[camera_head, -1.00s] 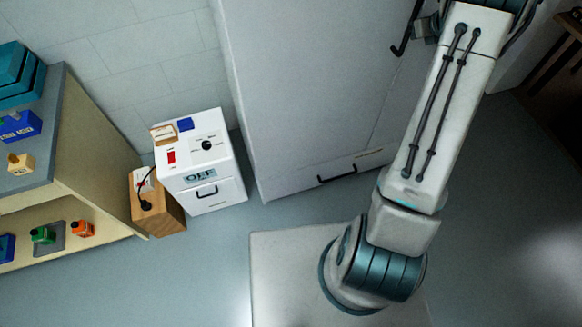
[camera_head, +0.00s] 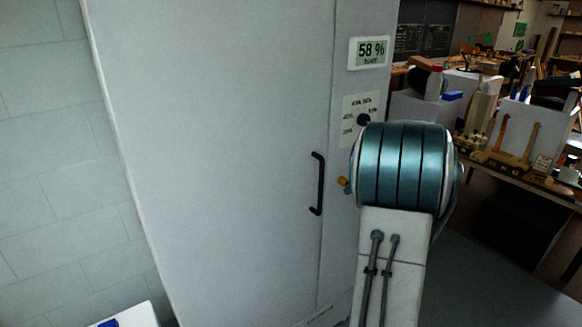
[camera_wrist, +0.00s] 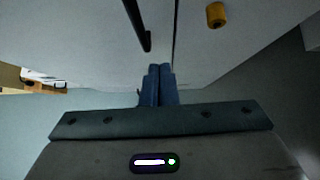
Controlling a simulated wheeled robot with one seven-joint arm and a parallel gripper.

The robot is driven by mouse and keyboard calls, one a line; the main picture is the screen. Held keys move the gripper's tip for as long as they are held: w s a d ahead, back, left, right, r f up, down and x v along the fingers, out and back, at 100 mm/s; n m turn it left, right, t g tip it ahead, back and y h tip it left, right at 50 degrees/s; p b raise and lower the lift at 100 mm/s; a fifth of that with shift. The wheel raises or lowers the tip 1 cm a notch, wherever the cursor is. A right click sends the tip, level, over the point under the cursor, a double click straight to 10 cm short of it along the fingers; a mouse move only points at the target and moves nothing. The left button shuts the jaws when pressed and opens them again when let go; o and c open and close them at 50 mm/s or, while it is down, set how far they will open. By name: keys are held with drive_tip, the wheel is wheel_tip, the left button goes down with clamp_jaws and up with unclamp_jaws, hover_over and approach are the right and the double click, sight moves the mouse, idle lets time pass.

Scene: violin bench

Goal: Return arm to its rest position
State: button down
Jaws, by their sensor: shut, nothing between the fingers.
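My gripper (camera_wrist: 158,72) shows in the wrist view. Its two blue fingers are together with nothing between them. They point toward the front of a tall white cabinet (camera_wrist: 85,45), but I cannot tell the distance.
The cabinet has a black handle (camera_head: 318,184), a "58 %" display (camera_head: 370,51), and a dial (camera_head: 364,119). A yellow knob (camera_wrist: 216,14) is close in the wrist view. A cluttered wooden bench (camera_head: 520,178) stands at the right. Grey floor (camera_head: 480,290) is open below it.

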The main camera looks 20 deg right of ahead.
drive_tip(key=w+a+r+m+t+h, duration=0.3)
drive_tip(key=a+r+m+t+h, duration=0.15)
drive_tip(key=r+m, duration=0.5)
drive_tip(key=s+a+r+m+h, duration=0.2)
drive_tip(key=s+a+m, duration=0.25)
drive_tip(key=m, duration=0.65)
drive_tip(key=s+a+f+m+g+y, duration=0.2)
drive_tip(key=s+a+f+m+g, duration=0.3)
drive_tip(key=s+a+m, duration=0.4)
drive_tip(key=s+a+f+m+g+y, duration=0.2)
drive_tip(key=s+a+f+m+g, duration=0.2)
drive_tip(key=s, duration=1.2)
drive_tip(key=a+f+m, duration=0.3)
drive_tip(key=a+m, duration=0.2)
drive_tip(key=a, duration=0.2)
drive_tip(key=shift+s+g, duration=0.25)
drive_tip(key=shift+g, duration=0.1)
